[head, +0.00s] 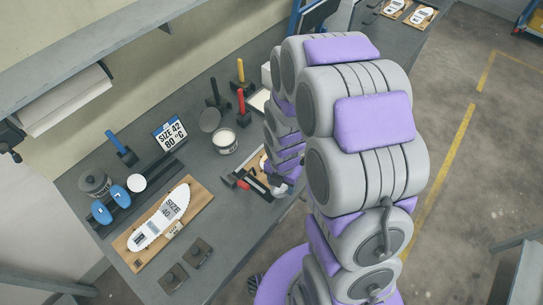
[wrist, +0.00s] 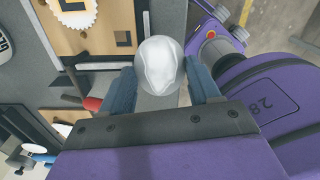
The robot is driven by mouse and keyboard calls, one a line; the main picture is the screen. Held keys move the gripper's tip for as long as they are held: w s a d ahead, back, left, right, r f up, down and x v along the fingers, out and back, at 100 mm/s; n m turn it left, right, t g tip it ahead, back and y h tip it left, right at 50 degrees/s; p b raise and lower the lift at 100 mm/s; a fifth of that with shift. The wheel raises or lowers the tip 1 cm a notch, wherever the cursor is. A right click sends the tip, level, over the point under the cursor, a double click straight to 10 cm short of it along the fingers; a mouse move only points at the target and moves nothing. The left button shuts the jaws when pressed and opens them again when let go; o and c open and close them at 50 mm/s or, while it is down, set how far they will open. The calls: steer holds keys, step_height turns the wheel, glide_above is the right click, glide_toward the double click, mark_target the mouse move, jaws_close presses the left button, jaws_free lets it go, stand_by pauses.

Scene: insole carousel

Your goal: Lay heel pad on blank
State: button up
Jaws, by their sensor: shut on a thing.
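My gripper (wrist: 160,82) is shut on a pale grey, rounded, glossy piece, which I take to be the heel pad (wrist: 158,62). The pad sits between the two blue-grey fingers in the wrist view. In the head view my arm hides most of the gripper and the pad. A white insole blank (head: 165,217) marked "SIZE 40" lies on a wooden board (head: 132,240) at the front left of the bench, apart from my gripper. A second wooden board (wrist: 96,42) with a white toothed piece shows beside the pad in the wrist view.
A "SIZE 42 80 °C" sign (head: 170,132), a white-topped jar (head: 225,140) and blue pads (head: 119,194) stand on the grey bench. A red-handled tool (head: 232,180) lies close to my gripper. Small dark blocks (head: 197,252) sit near the front edge.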

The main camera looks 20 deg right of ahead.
steer(key=w, duration=0.4)
steer(key=w+f+b, duration=0.1)
steer(key=w, duration=0.8)
steer(key=shift+w+d+f+b, duration=0.2)
steer(key=shift+w+d+b, duration=0.05)
steer(key=shift+w+b, duration=0.1)
steer(key=shift+f+b, duration=0.35)
steer(key=shift+f, duration=1.45)
steer(key=shift+s+f, duration=0.1)
steer(key=shift+f, duration=0.05)
steer(key=shift+s+f, duration=0.4)
steer(key=shift+f, duration=0.05)
steer(key=o, duration=0.8)
steer(key=shift+s+f, duration=0.2)
steer(key=shift+o, duration=0.9)
steer(key=shift+r, duration=0.25)
steer(key=r, duration=0.4)
steer(key=w+r+p, duration=0.1)
steer(key=r, duration=0.4)
steer(key=r+p, duration=0.1)
steer(key=r, duration=0.3)
steer(key=shift+w+r, duration=0.2)
